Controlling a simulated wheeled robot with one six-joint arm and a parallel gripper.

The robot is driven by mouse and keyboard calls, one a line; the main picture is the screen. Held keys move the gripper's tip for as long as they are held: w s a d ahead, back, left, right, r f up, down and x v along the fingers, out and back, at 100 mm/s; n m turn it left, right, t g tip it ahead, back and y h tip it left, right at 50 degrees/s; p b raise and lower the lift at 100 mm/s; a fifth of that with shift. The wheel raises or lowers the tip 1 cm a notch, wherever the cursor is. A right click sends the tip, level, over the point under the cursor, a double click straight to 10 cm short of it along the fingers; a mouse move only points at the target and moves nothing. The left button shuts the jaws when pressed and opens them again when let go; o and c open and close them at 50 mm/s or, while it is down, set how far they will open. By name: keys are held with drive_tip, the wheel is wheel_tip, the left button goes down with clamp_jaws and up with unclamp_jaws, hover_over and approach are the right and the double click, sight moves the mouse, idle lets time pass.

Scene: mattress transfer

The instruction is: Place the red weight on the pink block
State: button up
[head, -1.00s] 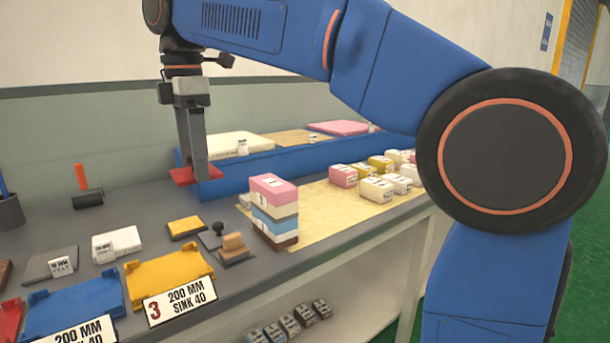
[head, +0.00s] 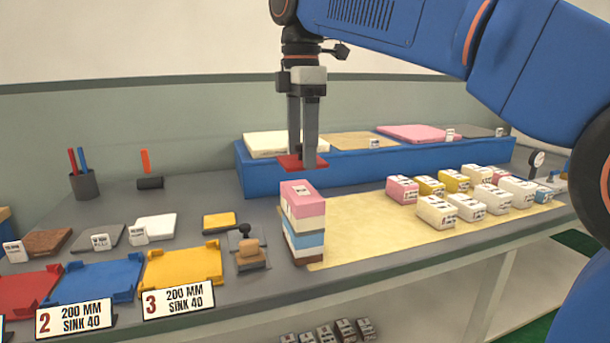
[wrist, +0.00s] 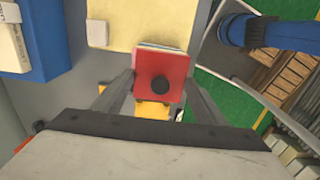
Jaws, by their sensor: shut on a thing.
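My gripper (head: 303,152) is shut on the red weight (head: 291,161), a flat red plate. It holds the weight level in the air, just above the stack in the head view. The wrist view shows the red weight (wrist: 173,66) with a dark round knob between the fingers of my gripper (wrist: 160,84). The pink block (head: 300,187) is the top of an upright stack of white, blue and brown layers. A gap shows between weight and pink block. In the wrist view the weight hides the pink block; only a thin stack edge shows past it.
A cream mat (head: 365,235) with several small labelled blocks lies right of the stack. A blue bench (head: 350,165) with pads stands behind. A stamp (head: 250,255) and a yellow tray (head: 180,268) lie left of the stack, near the counter's front edge.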

sight(301, 160)
drive_tip(key=shift+f, duration=2.7)
drive_tip(key=shift+f, duration=0.1)
drive_tip(key=o, duration=1.5)
drive_tip(key=shift+c, duration=0.2)
wheel_tip(301, 160, up, 12)
drive_tip(key=shift+r, duration=0.1)
